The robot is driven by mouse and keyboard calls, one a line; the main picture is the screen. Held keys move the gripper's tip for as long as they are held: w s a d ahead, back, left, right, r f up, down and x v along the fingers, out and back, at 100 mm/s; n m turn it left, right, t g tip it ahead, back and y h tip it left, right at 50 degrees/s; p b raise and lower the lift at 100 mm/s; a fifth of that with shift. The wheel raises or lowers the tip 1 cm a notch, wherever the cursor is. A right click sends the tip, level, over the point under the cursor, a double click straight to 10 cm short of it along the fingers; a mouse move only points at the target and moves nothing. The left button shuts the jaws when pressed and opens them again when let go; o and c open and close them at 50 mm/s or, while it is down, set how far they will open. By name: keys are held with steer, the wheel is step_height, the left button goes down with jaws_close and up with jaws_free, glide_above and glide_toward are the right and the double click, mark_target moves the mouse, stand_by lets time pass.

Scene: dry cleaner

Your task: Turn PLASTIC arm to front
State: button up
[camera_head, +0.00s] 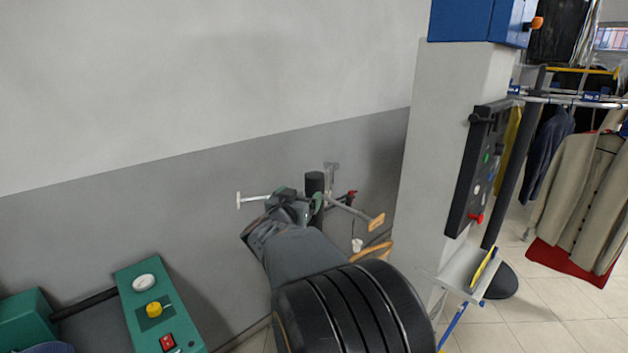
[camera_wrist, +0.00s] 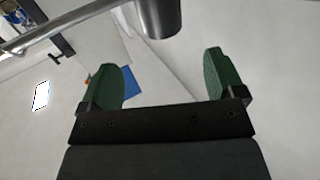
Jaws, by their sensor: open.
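A dark upright post (camera_head: 315,183) stands near the grey wall with thin arms reaching out from it. One arm with a pale crosspiece end (camera_head: 239,200) points left. Another arm with a wooden-coloured end (camera_head: 376,221) points right and toward me. A grey arm end (camera_head: 331,167) shows behind the post. I read no label, so I cannot tell which is the PLASTIC arm. My gripper (camera_head: 301,197) is open at the post. In the wrist view, its green fingers (camera_wrist: 162,82) are apart and empty, with a dark cylinder (camera_wrist: 160,16) and metal rod (camera_wrist: 65,28) beyond them.
A green control box (camera_head: 160,310) with a yellow knob and red switch is at lower left. Garments (camera_head: 580,190) hang at far right. My arm hides the floor in the middle.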

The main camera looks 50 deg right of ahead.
mark_target(310, 183)
steer(key=p+x, duration=0.2)
steer(key=x, duration=0.9)
steer(key=shift+w+d, duration=0.15)
steer(key=shift+d, duration=0.05)
steer(key=shift+c, duration=0.4)
steer(key=c, duration=1.2)
steer(key=shift+w, duration=0.15)
